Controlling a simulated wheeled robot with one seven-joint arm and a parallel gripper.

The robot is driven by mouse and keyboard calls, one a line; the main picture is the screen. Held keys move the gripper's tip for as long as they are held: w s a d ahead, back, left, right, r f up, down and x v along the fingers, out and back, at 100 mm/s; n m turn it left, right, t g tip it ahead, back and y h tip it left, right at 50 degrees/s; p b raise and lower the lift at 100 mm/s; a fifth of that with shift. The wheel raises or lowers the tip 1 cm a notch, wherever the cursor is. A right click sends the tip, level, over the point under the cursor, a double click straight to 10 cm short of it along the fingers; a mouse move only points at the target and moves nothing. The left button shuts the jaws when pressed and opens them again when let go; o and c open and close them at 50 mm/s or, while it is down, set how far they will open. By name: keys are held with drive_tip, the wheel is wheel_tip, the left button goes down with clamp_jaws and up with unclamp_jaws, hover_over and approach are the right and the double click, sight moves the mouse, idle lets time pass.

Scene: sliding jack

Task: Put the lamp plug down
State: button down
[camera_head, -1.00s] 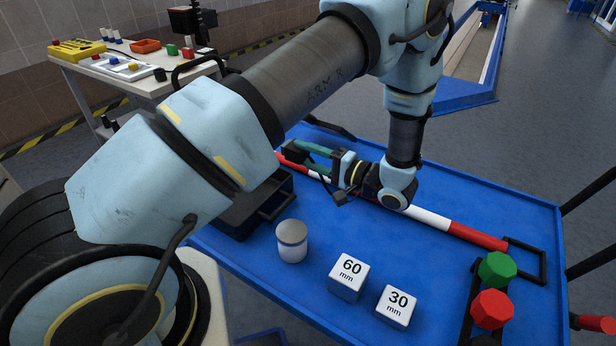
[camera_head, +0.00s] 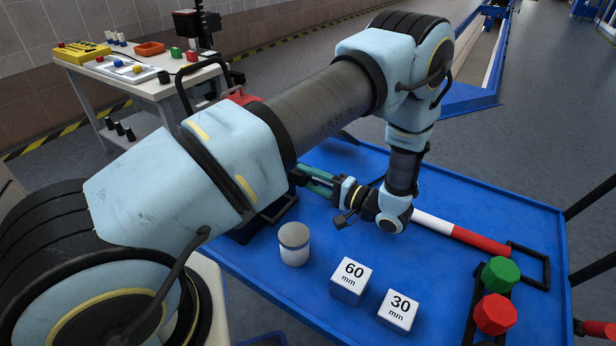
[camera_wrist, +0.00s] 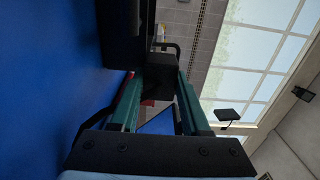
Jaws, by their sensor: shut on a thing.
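My gripper (camera_head: 304,176) has green fingers and points left, low over the blue cart top. It is shut on a small black block, which I take for the lamp plug (camera_wrist: 157,72); in the wrist view it sits between the two fingertips. In the head view the plug is a dark patch at the finger ends, partly lost against dark things behind. I cannot tell whether it touches a surface.
A black bin (camera_head: 246,232) with a handle stands left of the gripper, partly behind my arm. A white cup (camera_head: 294,243), 60 mm block (camera_head: 351,281) and 30 mm block (camera_head: 397,311) stand in front. Blue cart top (camera_head: 500,215) is bare at right.

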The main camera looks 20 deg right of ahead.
drive_tip(key=shift+c, duration=1.9)
unclamp_jaws()
drive_tip(key=shift+r+p, duration=0.35)
drive_tip(key=shift+r, duration=0.1)
drive_tip(key=b+v, duration=0.2)
drive_tip(key=v, duration=1)
drive_tip(key=shift+b, duration=0.35)
